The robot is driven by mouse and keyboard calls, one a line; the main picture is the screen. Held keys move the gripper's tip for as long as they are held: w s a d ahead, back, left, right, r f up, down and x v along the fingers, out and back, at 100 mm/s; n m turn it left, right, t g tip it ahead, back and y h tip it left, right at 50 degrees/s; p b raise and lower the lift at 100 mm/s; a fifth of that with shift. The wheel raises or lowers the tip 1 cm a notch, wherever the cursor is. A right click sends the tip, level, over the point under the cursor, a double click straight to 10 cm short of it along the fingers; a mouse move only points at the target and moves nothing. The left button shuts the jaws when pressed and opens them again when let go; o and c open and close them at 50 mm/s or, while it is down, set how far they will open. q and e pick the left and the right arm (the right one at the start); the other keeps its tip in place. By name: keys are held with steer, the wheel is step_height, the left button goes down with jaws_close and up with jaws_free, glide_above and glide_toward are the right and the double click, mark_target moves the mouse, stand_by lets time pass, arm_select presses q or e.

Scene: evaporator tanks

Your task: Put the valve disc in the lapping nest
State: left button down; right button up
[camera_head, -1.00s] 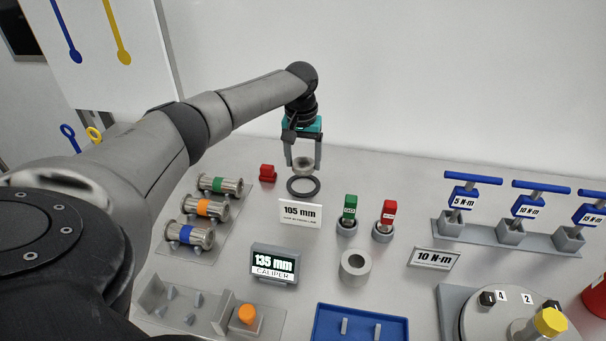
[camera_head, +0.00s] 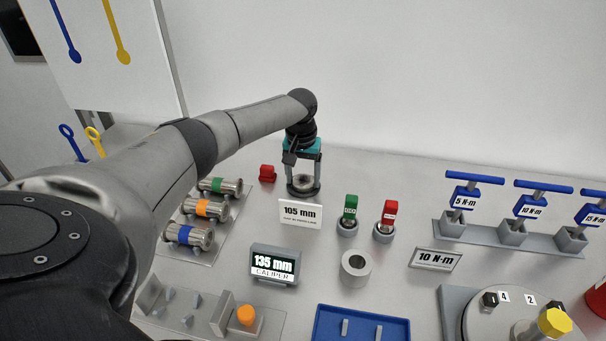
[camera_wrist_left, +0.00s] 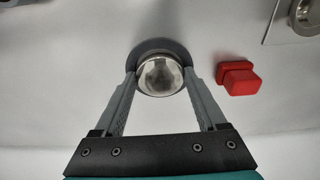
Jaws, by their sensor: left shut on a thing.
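The valve disc (camera_head: 303,181) is a small round metal piece between the fingertips of my left gripper (camera_head: 303,184). The gripper is shut on it. The lapping nest (camera_head: 302,193) is a dark ring on the bench, behind the 105 mm sign. The disc is low, at the ring's opening; I cannot tell whether it touches the bottom. In the left wrist view the shiny disc (camera_wrist_left: 160,76) sits between the fingers, with the dark ring (camera_wrist_left: 150,48) showing around its far side. My right gripper is not in view.
The 105 mm sign (camera_head: 300,213) stands just in front of the ring. A red block (camera_head: 267,173) is close on the left. Green (camera_head: 350,207) and red (camera_head: 388,213) gauges stand to the right. Banded cylinders (camera_head: 204,208) lie on a rack at left.

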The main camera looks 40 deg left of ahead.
mark_target(302, 185)
arm_select(q)
jaws_free()
steer(key=shift+d, duration=0.1)
steer(key=shift+r, duration=0.35)
step_height(302, 185, up, 12)
steer(key=s+p, duration=0.1)
steer(key=p, duration=0.1)
steer(key=shift+d+r, duration=0.2)
steer(key=shift+d, duration=0.1)
steer(key=shift+s, duration=0.1)
